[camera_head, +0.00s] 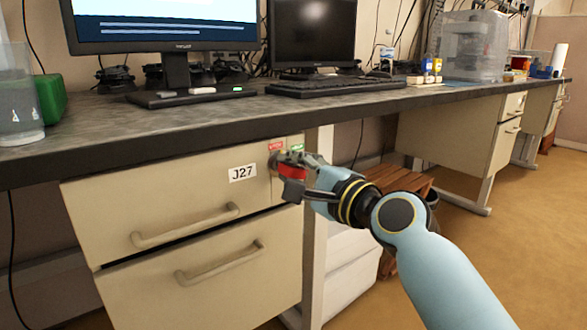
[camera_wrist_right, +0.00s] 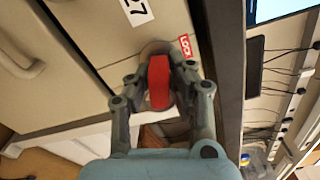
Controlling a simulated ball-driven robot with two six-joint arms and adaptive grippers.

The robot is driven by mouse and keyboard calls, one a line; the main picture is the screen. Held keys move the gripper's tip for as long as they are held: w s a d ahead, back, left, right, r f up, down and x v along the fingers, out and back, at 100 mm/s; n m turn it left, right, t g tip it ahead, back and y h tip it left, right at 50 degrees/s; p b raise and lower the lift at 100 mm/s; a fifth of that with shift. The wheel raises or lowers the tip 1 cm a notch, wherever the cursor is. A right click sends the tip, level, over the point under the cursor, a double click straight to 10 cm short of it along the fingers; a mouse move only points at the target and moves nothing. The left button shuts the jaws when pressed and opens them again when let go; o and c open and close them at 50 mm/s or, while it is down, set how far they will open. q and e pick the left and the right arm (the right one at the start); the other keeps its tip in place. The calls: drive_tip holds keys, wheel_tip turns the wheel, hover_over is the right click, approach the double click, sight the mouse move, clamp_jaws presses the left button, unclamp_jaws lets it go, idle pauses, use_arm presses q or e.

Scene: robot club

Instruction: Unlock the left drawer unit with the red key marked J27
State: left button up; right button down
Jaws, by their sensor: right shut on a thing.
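The left drawer unit (camera_head: 110,205) hangs under the desk and has a white J27 label (camera_head: 242,173) on its top drawer. The red key (camera_head: 292,172) is at the lock near the drawer's top right corner; it also shows in the right wrist view (camera_wrist_right: 159,82). My right gripper (camera_head: 288,178) is shut on the red key, its fingers on either side of it. The key's tip and any marking on it are hidden, so I cannot tell how far it is in the lock. My left gripper is not in view.
A red label (camera_head: 276,147) and a green label (camera_head: 297,147) sit above the lock; the red one reads LOCK in the right wrist view. The desk edge (camera_head: 200,135) overhangs the drawers just above my gripper. Drawer handles (camera_head: 187,227) stick out to the left. A wooden crate (camera_head: 400,180) stands behind my arm.

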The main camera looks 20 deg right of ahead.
drive_tip(key=shift+r+m+p, duration=0.15)
drive_tip(key=shift+m+p, duration=0.7)
drive_tip(key=shift+m, duration=0.15)
drive_tip(key=shift+m+p, duration=0.4)
drive_tip(key=shift+m, duration=0.1)
drive_tip(key=shift+m+p, duration=0.8)
drive_tip(key=shift+m, duration=0.2)
drive_tip(key=shift+m+p, duration=0.4)
drive_tip(key=shift+m, duration=0.3)
